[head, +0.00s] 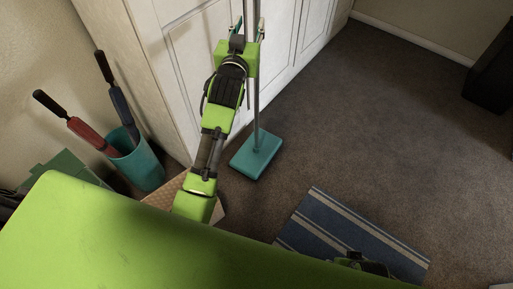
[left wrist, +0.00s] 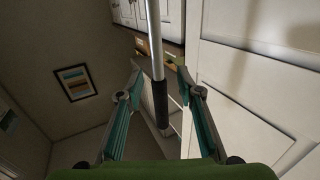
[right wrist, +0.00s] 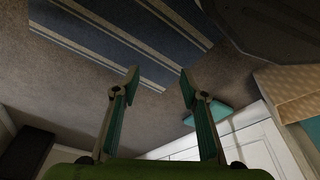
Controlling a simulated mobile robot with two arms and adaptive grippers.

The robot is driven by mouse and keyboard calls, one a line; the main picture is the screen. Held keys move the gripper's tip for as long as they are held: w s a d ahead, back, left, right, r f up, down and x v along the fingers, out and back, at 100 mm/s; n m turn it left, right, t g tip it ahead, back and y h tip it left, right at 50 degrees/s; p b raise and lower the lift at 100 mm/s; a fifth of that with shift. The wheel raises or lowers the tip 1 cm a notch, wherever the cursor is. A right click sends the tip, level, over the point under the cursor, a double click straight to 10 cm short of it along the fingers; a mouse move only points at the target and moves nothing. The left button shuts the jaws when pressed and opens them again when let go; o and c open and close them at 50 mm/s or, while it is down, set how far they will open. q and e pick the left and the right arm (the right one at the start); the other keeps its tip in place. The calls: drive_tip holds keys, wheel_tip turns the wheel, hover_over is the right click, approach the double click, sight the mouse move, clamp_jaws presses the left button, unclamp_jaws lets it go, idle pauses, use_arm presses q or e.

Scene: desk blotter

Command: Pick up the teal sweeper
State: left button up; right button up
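The teal sweeper (head: 256,156) stands upright on the carpet close to the white cabinet, its flat teal base on the floor and its grey pole rising past my left arm. My left gripper (head: 249,24) is at the upper part of the pole. In the left wrist view the silver pole with a dark sleeve (left wrist: 158,92) runs between the spread fingers, with visible gaps on both sides. My right gripper (right wrist: 158,78) is open and empty; the sweeper's base (right wrist: 212,114) shows beyond its fingers in the right wrist view.
The white cabinet (head: 185,60) stands close beside the sweeper. A teal bin (head: 139,163) holding umbrellas is at left. A blue striped rug (head: 325,232) lies in front. The carpet at right is mostly clear, with a dark box (head: 490,75) at the far right.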

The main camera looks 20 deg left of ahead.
sight(256, 11)
use_arm(q)
drive_tip(key=w, duration=0.3)
drive_tip(key=shift+w+a, duration=0.2)
drive_tip(key=shift+w, duration=0.1)
drive_tip(key=w+b, duration=0.1)
drive_tip(key=w, duration=0.4)
drive_tip(key=shift+a+f, duration=0.1)
use_arm(e)
drive_tip(key=r, duration=0.3)
drive_tip(key=w+r, duration=0.1)
drive_tip(key=r, duration=0.1)
drive_tip(key=shift+r, duration=0.15)
use_arm(q)
clamp_jaws()
drive_tip(key=shift+r, duration=0.25)
